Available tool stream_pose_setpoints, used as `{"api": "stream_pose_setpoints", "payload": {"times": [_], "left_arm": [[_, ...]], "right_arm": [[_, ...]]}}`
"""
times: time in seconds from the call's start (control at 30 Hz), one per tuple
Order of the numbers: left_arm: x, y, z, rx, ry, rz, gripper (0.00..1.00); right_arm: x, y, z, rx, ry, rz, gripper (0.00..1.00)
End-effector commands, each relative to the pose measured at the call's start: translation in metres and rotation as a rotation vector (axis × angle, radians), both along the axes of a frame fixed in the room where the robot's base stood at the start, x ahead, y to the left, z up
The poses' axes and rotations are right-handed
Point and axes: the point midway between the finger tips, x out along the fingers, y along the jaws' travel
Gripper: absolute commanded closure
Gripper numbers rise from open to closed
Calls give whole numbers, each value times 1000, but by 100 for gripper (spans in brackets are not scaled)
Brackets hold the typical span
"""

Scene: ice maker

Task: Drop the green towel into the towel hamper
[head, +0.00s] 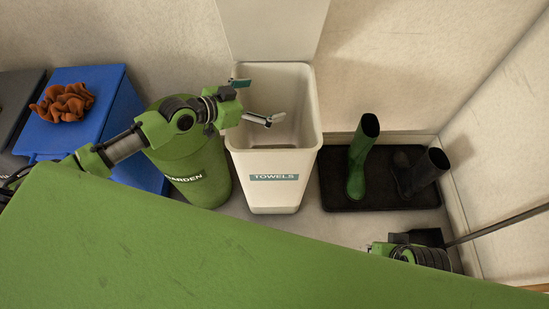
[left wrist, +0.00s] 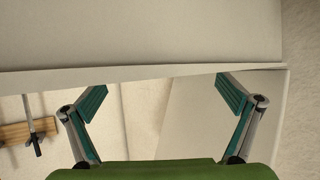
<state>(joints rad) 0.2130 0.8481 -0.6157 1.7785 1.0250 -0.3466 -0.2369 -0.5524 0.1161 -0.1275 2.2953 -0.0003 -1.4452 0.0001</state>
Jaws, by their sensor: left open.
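The towel hamper (head: 274,166) is a tall white bin labelled TOWELS, with its pale lid (head: 272,30) raised behind it. My left gripper (head: 262,100) is over the hamper's open mouth with its fingers spread apart. In the left wrist view the left gripper (left wrist: 163,95) has nothing between its teal-padded fingers, and a pale edge crosses beyond them. I see no green towel in either view; the hamper's floor is not clearly visible. Part of my right arm shows at the lower right, but its fingers cannot be made out.
A green bin (head: 203,185), its label partly hidden, stands left of the hamper. A crumpled orange-brown cloth (head: 64,103) lies on a blue bin (head: 128,122). A green boot (head: 358,165) and a dark boot (head: 424,172) stand on a black tray (head: 365,200) to the right.

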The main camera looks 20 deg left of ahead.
Motion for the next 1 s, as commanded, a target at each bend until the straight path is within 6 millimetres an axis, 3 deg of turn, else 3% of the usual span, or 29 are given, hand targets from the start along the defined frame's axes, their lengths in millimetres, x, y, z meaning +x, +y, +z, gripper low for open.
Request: {"api": "stream_pose_setpoints", "payload": {"times": [0.17,0.63,1.0], "left_arm": [[-7,6,4,2,0,1,0],[-68,50,39,6,3,-4,0],[-86,64,51,1,0,0,0]], "right_arm": [[0,0,0,1,-1,1,84],[0,0,0,1,-1,0,84],[0,0,0,1,0,0,84]]}}
